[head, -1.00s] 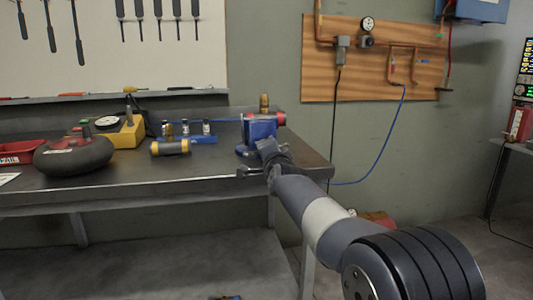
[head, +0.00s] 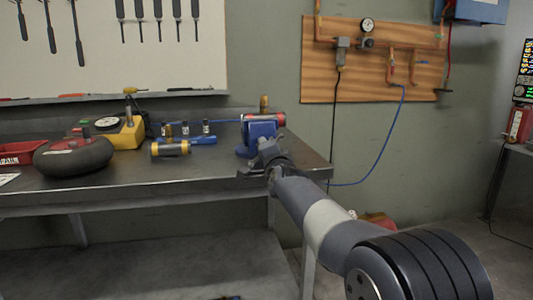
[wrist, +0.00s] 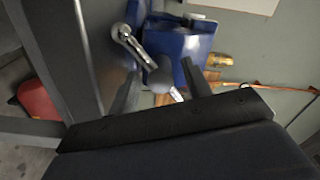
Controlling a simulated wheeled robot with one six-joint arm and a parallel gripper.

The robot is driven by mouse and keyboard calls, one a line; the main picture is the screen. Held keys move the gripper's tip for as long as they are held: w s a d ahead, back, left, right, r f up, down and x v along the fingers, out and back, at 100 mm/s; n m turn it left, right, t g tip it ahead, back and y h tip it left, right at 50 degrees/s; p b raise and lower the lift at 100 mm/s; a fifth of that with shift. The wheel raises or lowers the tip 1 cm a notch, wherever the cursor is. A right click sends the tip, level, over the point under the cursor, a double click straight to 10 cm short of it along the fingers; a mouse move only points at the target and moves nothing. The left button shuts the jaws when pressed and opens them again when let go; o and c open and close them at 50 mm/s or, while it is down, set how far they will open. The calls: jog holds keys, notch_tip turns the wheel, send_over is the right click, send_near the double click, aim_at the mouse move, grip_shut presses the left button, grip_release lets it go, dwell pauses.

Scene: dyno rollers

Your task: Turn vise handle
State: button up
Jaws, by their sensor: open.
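The blue vise (head: 258,134) is at the right end of the workbench. It also shows at the top of the wrist view (wrist: 178,42), tilted in the picture. Its metal handle (wrist: 136,47) runs diagonally there, with a rounded end at the upper left. My gripper (head: 262,162) is at the vise's front, by the bench edge. In the wrist view my gripper (wrist: 160,70) is open, one finger on each side of the handle's lower part and the screw end. I cannot tell whether either finger touches. In the head view my gripper hides most of the handle.
The workbench (head: 215,172) holds a yellow gauge box (head: 125,132), a dark round tyre-like object (head: 73,156) and a yellow-and-black cylinder (head: 170,148) left of the vise. A blue hose (head: 380,150) hangs on the wall to the right. The bench front is clear.

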jog(key=b+v, duration=0.1)
jog(key=v, duration=0.9)
jog(key=shift+s, duration=0.1)
